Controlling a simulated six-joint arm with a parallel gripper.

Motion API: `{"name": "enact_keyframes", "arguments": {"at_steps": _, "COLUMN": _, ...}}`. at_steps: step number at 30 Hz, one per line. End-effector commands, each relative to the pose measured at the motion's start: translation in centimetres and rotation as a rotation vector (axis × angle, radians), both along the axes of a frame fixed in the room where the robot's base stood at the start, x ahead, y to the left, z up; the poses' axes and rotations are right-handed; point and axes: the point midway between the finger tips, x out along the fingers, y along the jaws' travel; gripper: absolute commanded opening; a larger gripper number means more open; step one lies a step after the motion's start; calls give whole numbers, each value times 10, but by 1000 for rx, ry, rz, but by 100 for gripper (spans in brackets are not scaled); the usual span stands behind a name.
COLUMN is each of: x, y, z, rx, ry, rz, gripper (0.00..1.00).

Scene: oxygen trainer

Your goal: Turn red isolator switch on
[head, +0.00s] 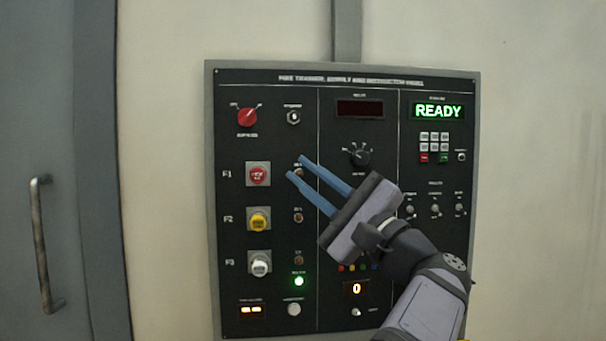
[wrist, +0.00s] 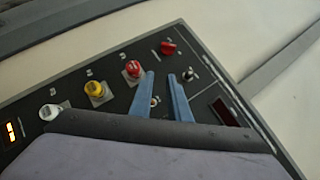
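The red isolator switch (head: 247,117) is a red rotary knob at the top left of the black control panel (head: 390,215). It also shows in the wrist view (wrist: 168,48), beyond my fingertips. My gripper (head: 297,167) has two blue fingers that stand a little apart with nothing between them. The fingertips are below and to the right of the red knob, near a small toggle switch, and apart from the knob. In the wrist view the fingers (wrist: 168,74) point up toward the top of the panel.
Below the knob are a red button (head: 258,174), a yellow knob (head: 259,220) and a white knob (head: 260,264). A key switch (head: 294,117) sits right of the red knob. A green READY display (head: 438,111) is lit. A door handle (head: 45,245) is at far left.

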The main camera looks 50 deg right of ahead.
Motion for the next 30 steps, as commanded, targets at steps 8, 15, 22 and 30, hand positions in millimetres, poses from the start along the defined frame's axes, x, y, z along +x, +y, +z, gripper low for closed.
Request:
{"name": "enact_keyframes", "arguments": {"at_steps": 8, "x": 7, "y": -5, "z": 13, "rx": 8, "ry": -2, "rz": 11, "gripper": 48}}
{"name": "enact_keyframes", "arguments": {"at_steps": 15, "x": 21, "y": -11, "z": 30, "rx": 19, "ry": -11, "rz": 27, "gripper": 48}}
{"name": "enact_keyframes", "arguments": {"at_steps": 22, "x": 34, "y": -9, "z": 40, "rx": 24, "ry": -23, "rz": 32, "gripper": 48}}
{"name": "enact_keyframes", "arguments": {"at_steps": 30, "x": 44, "y": 0, "z": 52, "rx": 33, "ry": -34, "rz": 25, "gripper": 48}}
